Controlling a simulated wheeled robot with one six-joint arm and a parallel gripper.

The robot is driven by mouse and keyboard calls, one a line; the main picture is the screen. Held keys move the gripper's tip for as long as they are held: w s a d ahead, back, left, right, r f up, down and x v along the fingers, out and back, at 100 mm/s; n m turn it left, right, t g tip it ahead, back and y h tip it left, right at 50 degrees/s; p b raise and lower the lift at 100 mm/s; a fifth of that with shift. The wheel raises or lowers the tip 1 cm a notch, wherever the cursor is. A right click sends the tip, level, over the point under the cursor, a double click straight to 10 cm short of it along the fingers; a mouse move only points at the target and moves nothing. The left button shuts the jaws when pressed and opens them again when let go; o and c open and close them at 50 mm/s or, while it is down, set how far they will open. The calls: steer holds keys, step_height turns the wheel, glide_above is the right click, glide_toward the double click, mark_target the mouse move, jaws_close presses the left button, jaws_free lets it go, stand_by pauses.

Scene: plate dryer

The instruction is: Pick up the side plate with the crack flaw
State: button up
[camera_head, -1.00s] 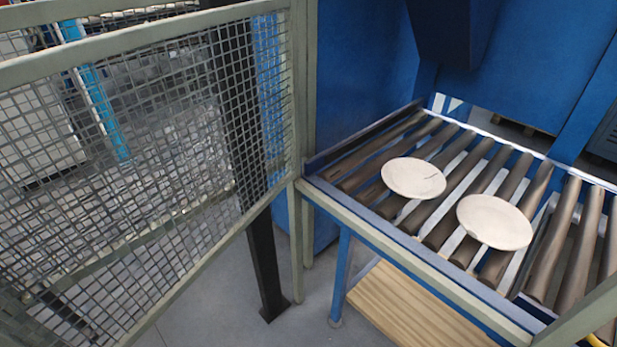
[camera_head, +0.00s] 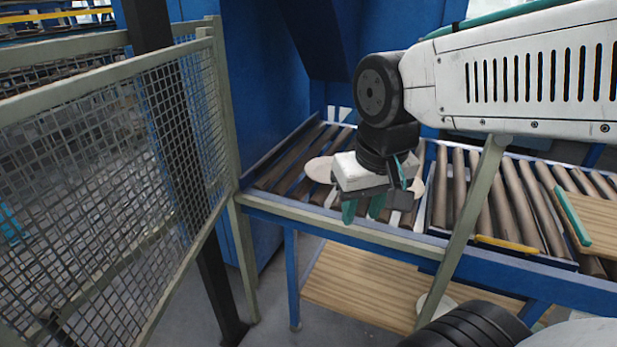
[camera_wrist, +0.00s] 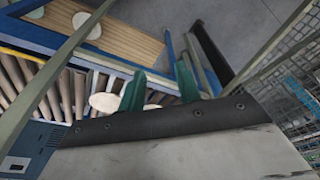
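Two pale round plates lie on the roller conveyor (camera_head: 285,160). In the head view, the left plate (camera_head: 317,170) is partly covered by my gripper; a dark crack-like mark showed near its right edge in the earlier frame, but is not visible now. The right plate (camera_head: 418,187) is mostly hidden behind my wrist. My gripper (camera_head: 363,209) is above the conveyor's front side, its green fingers apart and empty. In the wrist view, my gripper (camera_wrist: 160,86) also shows open, with one pale plate (camera_wrist: 103,102) left of the fingers; I cannot tell which plate it is.
A mesh fence (camera_head: 110,170) stands at the left. A slanted post (camera_head: 463,235) crosses in front of the conveyor. Another pale plate (camera_head: 436,308) is on the wooden lower shelf (camera_head: 365,285). A blue machine wall (camera_head: 270,80) is behind.

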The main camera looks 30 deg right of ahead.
steer(key=w+d+f+m+t+h, duration=0.1)
steer(key=w+d+f+m, duration=0.15)
steer(key=w, duration=0.45)
steer(key=w+d+f+m+t, duration=0.2)
steer(key=w+d+m, duration=0.15)
steer(key=w, duration=0.35)
steer(key=w+d+f+m+t, duration=0.2)
steer(key=w+d+f+m, duration=0.2)
steer(key=w+d+f, duration=0.1)
steer(key=w+d+f+m+t, duration=0.3)
steer(key=w+d+f+m, duration=0.1)
steer(key=w+d+f, duration=0.1)
steer(key=w+d+f+m+t+h, duration=0.1)
steer(key=w+d+f+m+t, duration=0.1)
steer(key=w+d+f+m, duration=0.2)
steer(key=shift+w+d+f, duration=0.2)
steer(key=shift+w+f, duration=0.4)
steer(key=shift+f, duration=0.3)
steer(key=shift+w+d+f, duration=0.2)
steer(key=shift+w+f, duration=0.4)
steer(key=shift+f, duration=0.25)
steer(key=x, duration=0.7)
steer(key=shift+w+d+r, duration=0.1)
steer(key=shift+w+d, duration=0.25)
jaws_close()
